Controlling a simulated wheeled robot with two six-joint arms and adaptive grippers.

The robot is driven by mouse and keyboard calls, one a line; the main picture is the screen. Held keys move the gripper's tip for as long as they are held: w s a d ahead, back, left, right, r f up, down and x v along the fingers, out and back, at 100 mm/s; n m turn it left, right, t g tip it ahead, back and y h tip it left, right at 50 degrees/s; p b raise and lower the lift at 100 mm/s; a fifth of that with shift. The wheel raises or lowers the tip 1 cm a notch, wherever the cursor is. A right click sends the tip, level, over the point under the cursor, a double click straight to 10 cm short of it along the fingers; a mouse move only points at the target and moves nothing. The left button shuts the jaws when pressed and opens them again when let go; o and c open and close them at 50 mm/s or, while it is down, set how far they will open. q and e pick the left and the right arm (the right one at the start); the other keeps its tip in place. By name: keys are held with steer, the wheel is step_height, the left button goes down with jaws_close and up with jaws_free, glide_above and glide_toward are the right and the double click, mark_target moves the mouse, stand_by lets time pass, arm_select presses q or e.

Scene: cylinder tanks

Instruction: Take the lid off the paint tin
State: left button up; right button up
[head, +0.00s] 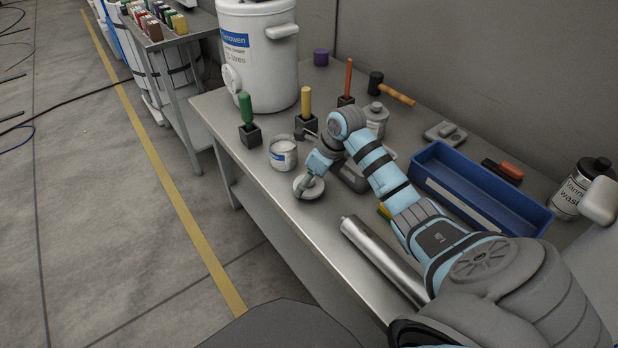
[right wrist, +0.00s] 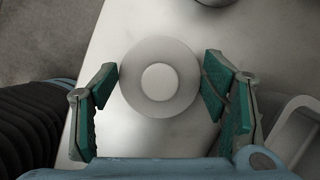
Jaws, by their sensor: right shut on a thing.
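The paint tin (head: 284,158) stands upright near the table's left front edge, uncovered, with white paint showing inside. My right gripper (head: 310,183) is shut on the round pale lid (head: 306,190), which is to the right of the tin and apart from it. In the right wrist view the lid (right wrist: 183,85), with a raised round centre, sits between the two green-padded fingers of the gripper (right wrist: 161,76). I cannot tell whether the lid touches the table. The tin's rim may show at the top edge of that view. My left gripper is not in view.
Several tools in black blocks, including a green-handled one (head: 246,108), stand behind the tin near a large white tank (head: 262,70). A steel cylinder (head: 378,258) lies front right. A blue tray (head: 476,197) is further right. Bare table (head: 325,218) lies around the lid.

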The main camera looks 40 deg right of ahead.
steer(key=shift+f+b, duration=0.45)
steer(key=shift+f, duration=0.15)
stand_by(0.3)
steer(key=o, duration=0.7)
steer(key=shift+o, duration=0.2)
steer(key=shift+r, duration=0.1)
step_height(320, 180, up, 6)
steer(key=p, duration=0.5)
steer(key=shift+p, duration=0.3)
